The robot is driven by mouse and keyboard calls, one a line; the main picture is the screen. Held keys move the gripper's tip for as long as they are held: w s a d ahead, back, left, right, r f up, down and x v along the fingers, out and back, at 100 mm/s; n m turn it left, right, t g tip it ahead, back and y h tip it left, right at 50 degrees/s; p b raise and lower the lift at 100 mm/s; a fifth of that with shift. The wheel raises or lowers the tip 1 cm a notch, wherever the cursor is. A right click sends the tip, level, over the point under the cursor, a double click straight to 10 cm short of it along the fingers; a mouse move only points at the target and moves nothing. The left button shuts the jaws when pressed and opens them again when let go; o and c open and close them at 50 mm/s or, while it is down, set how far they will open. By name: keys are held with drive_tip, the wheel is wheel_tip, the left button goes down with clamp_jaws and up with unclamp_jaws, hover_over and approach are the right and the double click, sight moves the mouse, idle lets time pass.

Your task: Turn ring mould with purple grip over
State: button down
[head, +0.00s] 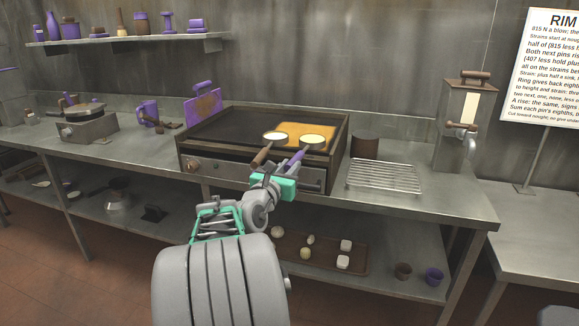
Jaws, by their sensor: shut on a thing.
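The ring mould with purple grip (313,139) is on the griddle, at the right, with pale yellow filling in its ring. Its purple grip (297,158) points down toward me. My gripper (286,174) is shut on the purple grip from the front of the griddle; the fingertips are small and partly hidden by the teal gripper body. A second ring mould with a brown grip (275,135) is close on the left, also with pale filling. I cannot tell whether the purple-grip ring touches the plate.
The griddle (225,125) has a bright orange-yellow patch under and behind the rings. A wire rack (384,177) and a dark brown cylinder (364,147) stand to its right, with a tall urn (462,125) beyond. A purple board (204,104) stands behind the griddle's left corner.

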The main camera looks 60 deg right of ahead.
drive_tip(key=shift+f, duration=0.1)
drive_tip(key=c, duration=1.2)
unclamp_jaws()
drive_tip(key=shift+f, duration=0.1)
drive_tip(key=a+p, duration=0.1)
drive_tip(key=a, duration=0.2)
drive_tip(key=a+r+p, duration=0.1)
drive_tip(key=a, duration=0.2)
drive_tip(key=a+p, duration=0.1)
drive_tip(key=a, duration=0.2)
drive_tip(key=shift+s+r, duration=0.25)
drive_tip(key=shift+s, duration=0.05)
